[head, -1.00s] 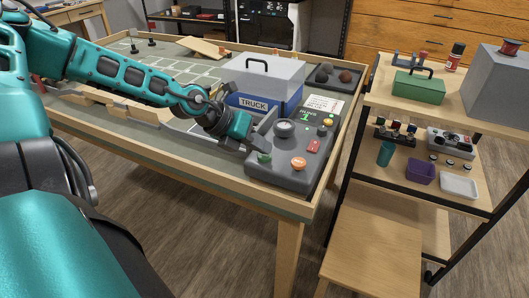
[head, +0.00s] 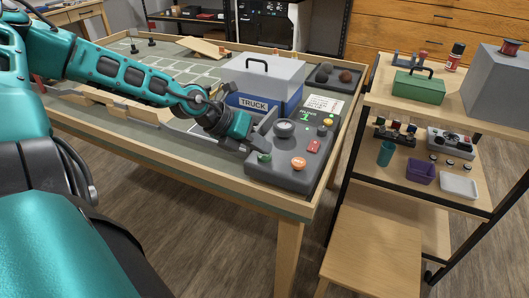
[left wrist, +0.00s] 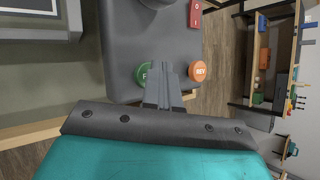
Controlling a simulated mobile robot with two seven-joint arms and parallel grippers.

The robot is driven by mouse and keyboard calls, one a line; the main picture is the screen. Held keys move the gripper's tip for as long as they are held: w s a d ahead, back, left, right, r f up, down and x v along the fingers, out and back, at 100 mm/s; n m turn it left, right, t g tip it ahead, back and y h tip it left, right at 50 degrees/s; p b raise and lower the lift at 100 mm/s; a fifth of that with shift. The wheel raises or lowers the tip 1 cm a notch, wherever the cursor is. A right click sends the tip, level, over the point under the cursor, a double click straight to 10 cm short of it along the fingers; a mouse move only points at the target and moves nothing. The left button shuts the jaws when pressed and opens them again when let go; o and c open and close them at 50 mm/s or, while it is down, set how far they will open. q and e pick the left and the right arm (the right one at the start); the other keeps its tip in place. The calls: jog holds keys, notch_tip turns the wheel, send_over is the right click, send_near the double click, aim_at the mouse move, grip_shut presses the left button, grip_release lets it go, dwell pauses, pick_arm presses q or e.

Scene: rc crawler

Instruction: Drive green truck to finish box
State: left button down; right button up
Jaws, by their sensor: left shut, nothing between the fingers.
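The grey control box (head: 254,172) sits at the table's near right corner. It has a green button (head: 265,157), an orange REV button (head: 299,163), a red rocker switch and a round dial (head: 285,128). My left gripper (head: 257,149) is shut and empty, with its fingertips at the green button. I cannot make out the green truck or finish box. My right gripper is out of view.
A blue case labelled TRUCK (head: 254,104) with a grey lid stands behind the control box. Wooden ramps and a marked grid lie on the table behind my left arm. A shelf cart (head: 440,115) and a wooden stool (head: 370,250) stand to the right.

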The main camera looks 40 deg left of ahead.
aim_at(261, 156)
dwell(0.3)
pick_arm(q)
jog(key=shift+r+p, duration=0.8)
jog(key=shift+r, duration=0.15)
notch_tip(261, 156, up, 5)
jog(key=p, duration=0.4)
jog(key=shift+d, duration=0.1)
dwell(0.3)
